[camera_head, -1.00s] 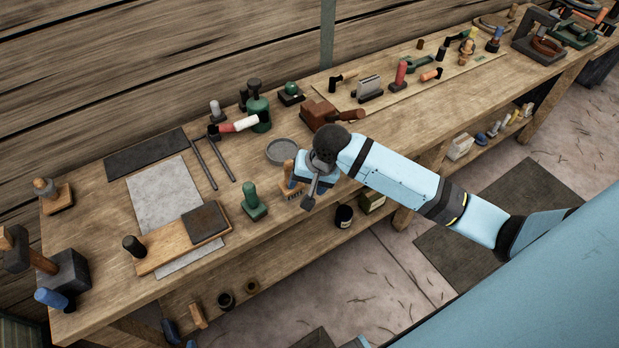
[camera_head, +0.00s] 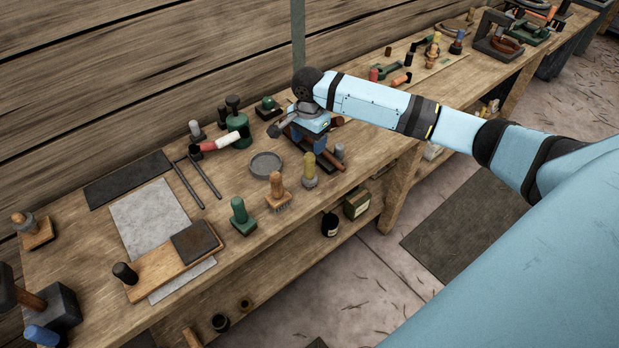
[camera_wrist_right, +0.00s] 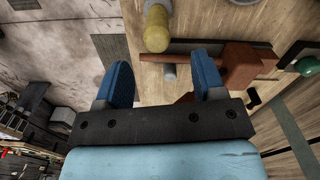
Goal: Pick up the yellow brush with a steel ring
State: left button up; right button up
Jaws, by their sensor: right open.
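The yellow brush (camera_head: 309,168) stands upright near the front edge of the workbench, with a grey ring around its lower part. In the right wrist view its yellow handle (camera_wrist_right: 157,28) shows at the top, beyond the fingertips. My right gripper (camera_head: 310,145) is above the bench, just behind the brush in the head view and apart from it. Its two blue fingers (camera_wrist_right: 163,75) are spread with nothing held between them. My left gripper is not in view.
A brown-headed hammer (camera_wrist_right: 242,68) lies under my right gripper, with a small grey cylinder (camera_head: 339,151) nearby. A wooden-handled brush (camera_head: 277,188) and a green-handled tool (camera_head: 241,212) stand left of the yellow brush. A round grey dish (camera_head: 266,164) lies behind them.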

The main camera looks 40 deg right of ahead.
aim_at(310, 154)
jog(key=f, duration=0.3)
jog(key=f+p, duration=0.1)
jog(key=f, duration=0.3)
jog(key=shift+s+f, duration=0.2)
jog(key=shift+f, duration=0.05)
jog(key=shift+c, duration=0.2)
grip_shut()
jog(key=shift+r, duration=0.1)
notch_tip(310, 154, up, 20)
jog(key=b, duration=0.1)
